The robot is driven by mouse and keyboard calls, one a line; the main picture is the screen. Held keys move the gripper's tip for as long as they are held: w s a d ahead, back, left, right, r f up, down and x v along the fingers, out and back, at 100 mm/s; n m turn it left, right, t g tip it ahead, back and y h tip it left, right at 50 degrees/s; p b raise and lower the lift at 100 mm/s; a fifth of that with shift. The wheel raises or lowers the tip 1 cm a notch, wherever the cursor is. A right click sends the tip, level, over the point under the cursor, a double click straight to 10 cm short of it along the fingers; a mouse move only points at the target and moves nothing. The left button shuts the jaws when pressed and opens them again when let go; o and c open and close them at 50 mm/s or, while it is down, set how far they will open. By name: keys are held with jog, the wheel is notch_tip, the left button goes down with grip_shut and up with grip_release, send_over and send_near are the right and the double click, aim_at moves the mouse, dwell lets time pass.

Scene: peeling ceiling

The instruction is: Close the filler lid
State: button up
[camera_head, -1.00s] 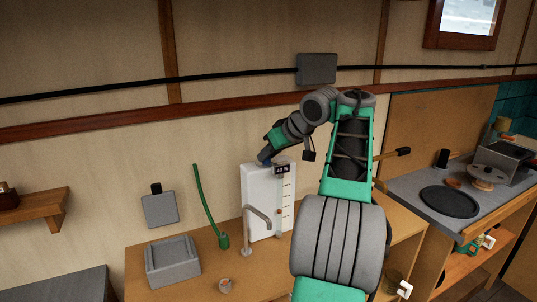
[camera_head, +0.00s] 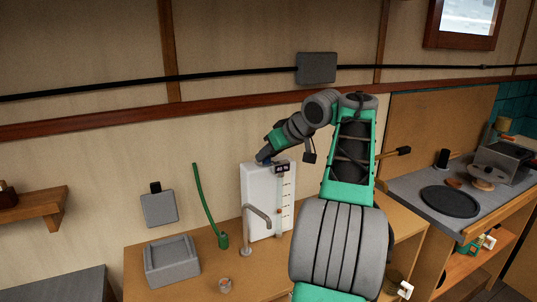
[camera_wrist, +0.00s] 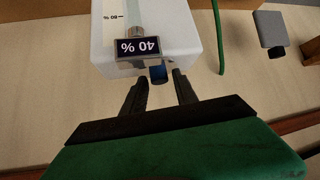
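A white tank (camera_head: 255,200) with a level scale and a small display stands upright on the wooden counter against the wall. In the wrist view the tank (camera_wrist: 180,25) appears upside down, and its display (camera_wrist: 138,47) reads 40 %. A small blue part (camera_wrist: 158,73), probably the filler lid, shows at the tank's top edge beside the display. My gripper (camera_wrist: 159,77) has its two dark fingers apart, with the blue part at the gap between their tips. I cannot tell whether they touch it. In the head view my gripper (camera_head: 266,157) is at the tank's top left corner.
A tap (camera_head: 246,235) stands before the tank. A grey wall box (camera_head: 159,208) hangs behind. A counter with a black round plate (camera_head: 450,202) is at right.

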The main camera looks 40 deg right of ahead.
jog(key=shift+o, duration=0.9)
jog(key=shift+s+r, duration=0.25)
jog(key=shift+r, duration=0.05)
jog(key=p+v, duration=0.2)
jog(key=v, duration=0.5)
jog(key=shift+s, duration=0.1)
